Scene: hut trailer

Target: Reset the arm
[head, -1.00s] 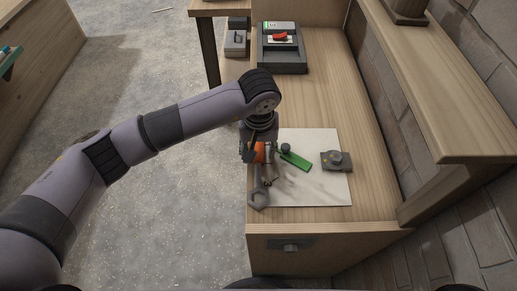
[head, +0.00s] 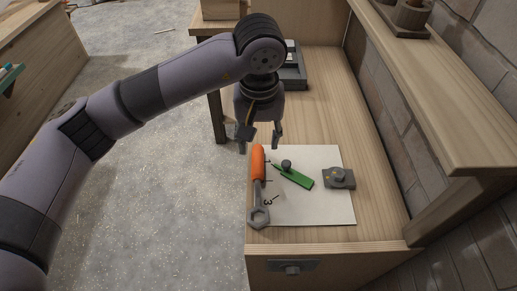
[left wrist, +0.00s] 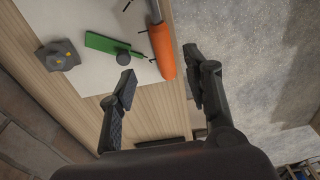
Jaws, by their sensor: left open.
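My left gripper (head: 260,140) is open and empty, raised over the bench just beyond the white sheet. Its two fingers also show apart in the left wrist view (left wrist: 160,90). Below and in front of it, an orange-handled wrench (head: 258,162) lies along the left edge of the white sheet (head: 310,212); its orange handle shows in the left wrist view (left wrist: 163,52). A green tool with a dark knob (head: 299,179) and a grey block (head: 339,178) lie to the right on the sheet. My right gripper is not in view.
The wooden bench (head: 380,205) has a drawer front with a dark handle (head: 292,269). A dark grey tray (head: 292,72) stands at the back, partly hidden by my arm. A wooden shelf (head: 450,110) and brick wall bound the right. Concrete floor is open on the left.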

